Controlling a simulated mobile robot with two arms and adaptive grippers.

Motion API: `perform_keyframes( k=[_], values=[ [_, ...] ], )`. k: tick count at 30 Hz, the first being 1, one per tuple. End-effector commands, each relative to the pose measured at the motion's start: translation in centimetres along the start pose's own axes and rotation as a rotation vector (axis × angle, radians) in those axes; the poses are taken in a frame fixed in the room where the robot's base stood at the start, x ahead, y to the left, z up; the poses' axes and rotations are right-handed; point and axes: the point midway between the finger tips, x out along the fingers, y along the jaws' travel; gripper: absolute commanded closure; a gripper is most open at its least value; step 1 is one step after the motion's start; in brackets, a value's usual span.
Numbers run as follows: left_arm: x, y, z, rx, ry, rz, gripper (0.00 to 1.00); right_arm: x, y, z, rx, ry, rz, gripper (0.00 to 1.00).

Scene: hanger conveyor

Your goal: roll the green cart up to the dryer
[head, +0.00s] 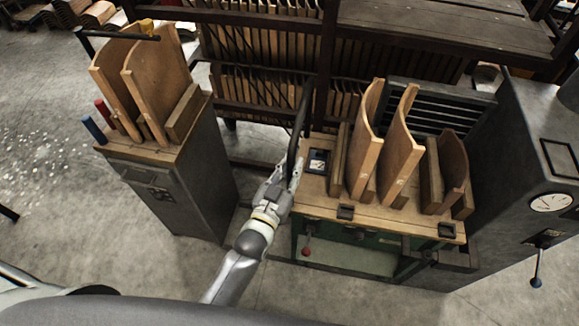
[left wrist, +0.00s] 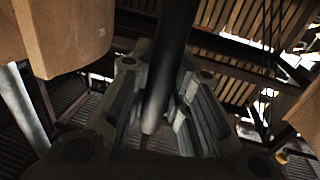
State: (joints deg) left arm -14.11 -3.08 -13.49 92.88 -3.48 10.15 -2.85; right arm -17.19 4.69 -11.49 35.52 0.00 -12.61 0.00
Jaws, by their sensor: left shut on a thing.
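The green cart has a wooden top (head: 325,207) carrying curved wooden pieces (head: 400,150) in the middle right of the head view, with its green frame (head: 345,237) below. A dark upright handle bar (head: 301,115) stands at its left end. My left gripper (head: 291,172) is shut on this bar, which runs between the fingers in the left wrist view (left wrist: 165,75). The large grey machine with a gauge (head: 520,150), apparently the dryer, stands close to the cart's right end; I cannot tell whether they touch. My right gripper is not in view.
A grey cabinet (head: 185,190) with curved wooden pieces and red and blue handles stands left of the cart. A dark rack full of wooden slats (head: 265,90) is behind. A lever (head: 537,270) hangs on the machine's front.

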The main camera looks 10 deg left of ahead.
Motion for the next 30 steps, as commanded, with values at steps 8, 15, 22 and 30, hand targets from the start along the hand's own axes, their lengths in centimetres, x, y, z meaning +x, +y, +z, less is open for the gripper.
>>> perform_keyframes(
  k=[8,15,22,30],
  values=[
    [0.0,0.6,0.0,-0.005,0.001,0.008,0.61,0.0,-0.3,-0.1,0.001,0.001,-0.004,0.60],
    [0.0,0.4,0.0,-0.004,0.000,0.005,0.59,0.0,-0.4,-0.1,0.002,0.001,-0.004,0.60],
    [-1.0,0.3,0.1,-0.003,-0.002,0.004,0.59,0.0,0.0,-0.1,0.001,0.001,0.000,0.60],
    [-5.7,0.4,0.2,-0.003,-0.004,0.006,0.59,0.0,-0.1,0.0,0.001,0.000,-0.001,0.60]
  ],
)
